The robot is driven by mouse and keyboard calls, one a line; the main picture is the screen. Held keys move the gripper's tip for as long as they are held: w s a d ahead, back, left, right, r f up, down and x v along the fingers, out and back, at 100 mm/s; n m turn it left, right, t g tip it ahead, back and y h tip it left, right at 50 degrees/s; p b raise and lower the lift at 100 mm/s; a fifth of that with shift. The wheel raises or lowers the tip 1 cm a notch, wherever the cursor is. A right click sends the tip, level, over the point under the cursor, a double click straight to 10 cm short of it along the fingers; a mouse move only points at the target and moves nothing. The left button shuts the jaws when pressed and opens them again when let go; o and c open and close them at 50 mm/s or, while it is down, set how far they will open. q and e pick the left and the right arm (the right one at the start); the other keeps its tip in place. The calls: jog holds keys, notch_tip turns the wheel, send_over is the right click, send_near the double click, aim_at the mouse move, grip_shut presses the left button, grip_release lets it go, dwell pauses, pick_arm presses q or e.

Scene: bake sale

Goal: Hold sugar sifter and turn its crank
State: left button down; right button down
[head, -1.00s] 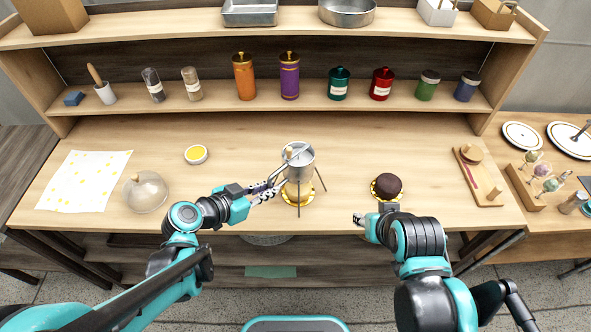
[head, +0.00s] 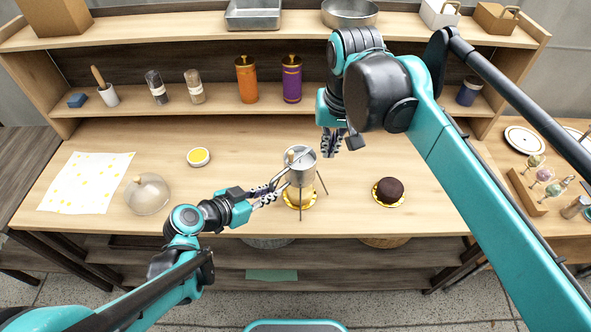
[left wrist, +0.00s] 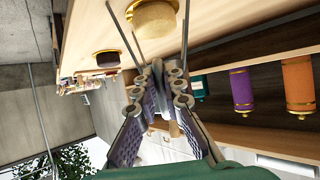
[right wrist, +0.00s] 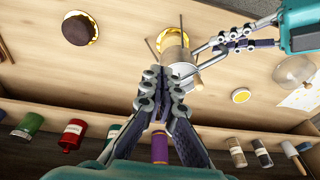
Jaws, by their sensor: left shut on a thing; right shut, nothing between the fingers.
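The metal sugar sifter (head: 301,171) stands on thin legs over a round cake on a gold plate (head: 292,203) in the head view. A crank with a wooden knob (head: 291,155) shows at its top. My left gripper (head: 272,192) is shut on the sifter's handle (head: 281,181), to the left of its body. My right gripper (head: 330,142) is shut and empty, just right of and behind the sifter's top. In the right wrist view the sifter (right wrist: 173,52) is right beyond the fingertips (right wrist: 160,82); whether they touch it I cannot tell.
A dark chocolate cake (head: 389,190) sits on the right, a glass dome (head: 147,193) on the left. Shelf jars (head: 246,79) stand behind. My right arm hides part of the shelf and table.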

jog(key=w+a+r+g, duration=0.2)
jog(key=w+a+r, duration=0.1)
jog(key=a, duration=0.3)
jog(key=w+d+f, duration=0.5)
jog(key=w+a, duration=0.4)
jog(key=a, duration=0.1)
jog(key=s+a, duration=0.4)
jog(key=s, duration=0.1)
jog(key=shift+a, duration=0.3)
jog(key=shift+w, duration=0.1)
dwell(1.5)
jog(key=shift+a+f, duration=0.1)
jog(key=shift+f, duration=1.6)
